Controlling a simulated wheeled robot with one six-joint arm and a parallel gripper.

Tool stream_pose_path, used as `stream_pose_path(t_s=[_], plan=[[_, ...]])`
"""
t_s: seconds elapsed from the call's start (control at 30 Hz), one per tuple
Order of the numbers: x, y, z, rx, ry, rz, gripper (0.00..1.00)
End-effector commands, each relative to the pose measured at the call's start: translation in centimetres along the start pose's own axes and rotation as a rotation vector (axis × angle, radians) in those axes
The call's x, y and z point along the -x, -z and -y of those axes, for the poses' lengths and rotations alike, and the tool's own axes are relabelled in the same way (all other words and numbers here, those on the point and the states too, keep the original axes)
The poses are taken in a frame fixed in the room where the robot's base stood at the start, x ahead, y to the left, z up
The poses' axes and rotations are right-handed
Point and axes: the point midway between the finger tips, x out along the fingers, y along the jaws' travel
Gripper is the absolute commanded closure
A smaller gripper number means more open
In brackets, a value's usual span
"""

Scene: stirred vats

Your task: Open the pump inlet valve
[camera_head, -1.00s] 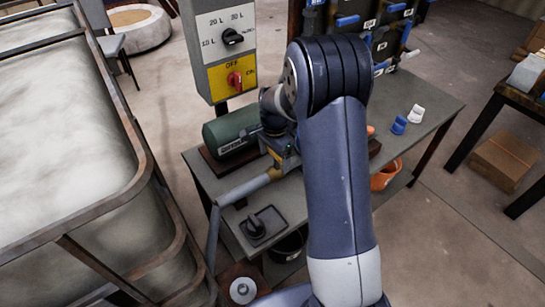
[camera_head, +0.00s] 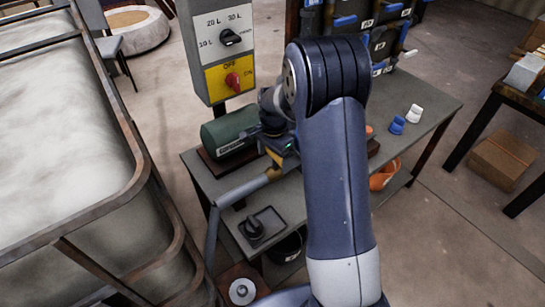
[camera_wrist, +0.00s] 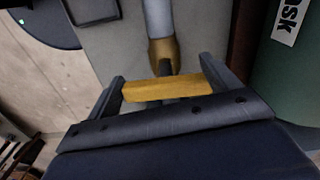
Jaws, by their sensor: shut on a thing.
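The pump inlet valve (camera_wrist: 164,52) is a brass body on a grey pipe (camera_wrist: 158,18) in the wrist view. Its yellow handle (camera_wrist: 160,89) lies crosswise between the two fingers of my gripper (camera_wrist: 162,74), which is shut on it. In the head view, the brass valve (camera_head: 272,174) sits at the end of the pipe (camera_head: 240,189), just below my gripper (camera_head: 277,152). My wrist and arm hide much of the handle there. The green pump (camera_head: 230,133) stands left of my gripper on the bench, and its side shows in the wrist view (camera_wrist: 295,110).
A control box (camera_head: 228,45) with a black dial and a red knob stands above the pump. A large caged tank (camera_head: 60,120) fills the left.

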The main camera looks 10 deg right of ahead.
Motion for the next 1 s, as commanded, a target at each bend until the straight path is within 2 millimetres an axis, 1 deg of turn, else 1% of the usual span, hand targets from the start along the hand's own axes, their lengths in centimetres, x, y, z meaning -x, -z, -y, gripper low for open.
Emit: stream_pose_path(t_s=[0.03,0.57,0.6,0.8,1.0], plan=[[-0.63,1.17,0.02,-0.007,0.008,-0.021,0.39],[-0.63,1.17,0.02,-0.007,0.008,-0.021,0.39],[-0.63,1.17,0.02,-0.007,0.008,-0.021,0.15],[-0.63,1.17,0.02,-0.010,0.008,-0.022,0.00],[-0.60,1.16,-0.02,-0.009,0.007,-0.021,0.00]])
